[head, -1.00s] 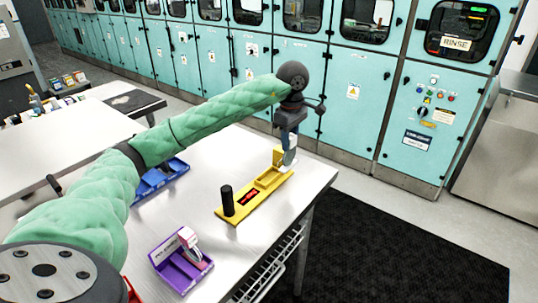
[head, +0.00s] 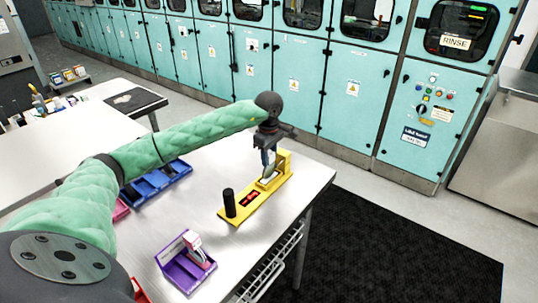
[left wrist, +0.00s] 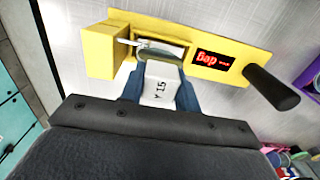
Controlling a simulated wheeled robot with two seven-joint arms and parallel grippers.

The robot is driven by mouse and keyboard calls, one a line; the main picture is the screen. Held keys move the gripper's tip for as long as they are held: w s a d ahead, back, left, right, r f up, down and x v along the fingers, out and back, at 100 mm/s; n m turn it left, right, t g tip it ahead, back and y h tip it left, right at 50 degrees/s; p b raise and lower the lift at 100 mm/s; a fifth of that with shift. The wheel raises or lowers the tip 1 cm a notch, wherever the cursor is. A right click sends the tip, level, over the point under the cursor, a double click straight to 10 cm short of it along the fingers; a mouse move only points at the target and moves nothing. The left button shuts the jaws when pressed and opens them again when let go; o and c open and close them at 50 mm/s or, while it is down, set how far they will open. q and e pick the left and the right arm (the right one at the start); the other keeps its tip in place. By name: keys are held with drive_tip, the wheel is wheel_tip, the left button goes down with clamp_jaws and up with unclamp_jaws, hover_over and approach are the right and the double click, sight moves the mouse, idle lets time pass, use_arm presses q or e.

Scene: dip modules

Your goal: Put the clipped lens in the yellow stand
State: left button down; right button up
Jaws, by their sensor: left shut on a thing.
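The yellow stand (head: 236,216) lies on the metal table, with a black post at its near end and a raised block at its far end. It also shows in the left wrist view (left wrist: 225,37), with a red display reading "Gap". My left gripper (head: 268,160) is shut on the white clip (left wrist: 158,85), marked "Y 15", between its blue fingers. The clipped lens (left wrist: 160,52) is at the stand's recess, beside the raised block. I cannot tell whether the lens touches the recess floor. My right gripper is out of view.
A purple tray (head: 178,272) with a white and pink piece stands near the front edge. A blue tray (head: 150,190) sits on the left, partly behind my left arm. The table (head: 225,245) is clear around the stand's near end.

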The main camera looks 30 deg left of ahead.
use_arm(q)
drive_tip(key=shift+f, duration=0.4)
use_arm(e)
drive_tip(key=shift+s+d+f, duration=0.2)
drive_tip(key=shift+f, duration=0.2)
use_arm(q)
drive_tip(key=shift+f, duration=0.1)
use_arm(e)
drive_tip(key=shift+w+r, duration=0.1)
use_arm(q)
drive_tip(key=c, duration=1)
unclamp_jaws()
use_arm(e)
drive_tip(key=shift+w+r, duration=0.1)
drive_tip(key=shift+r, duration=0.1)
use_arm(q)
drive_tip(key=shift+r, duration=0.2)
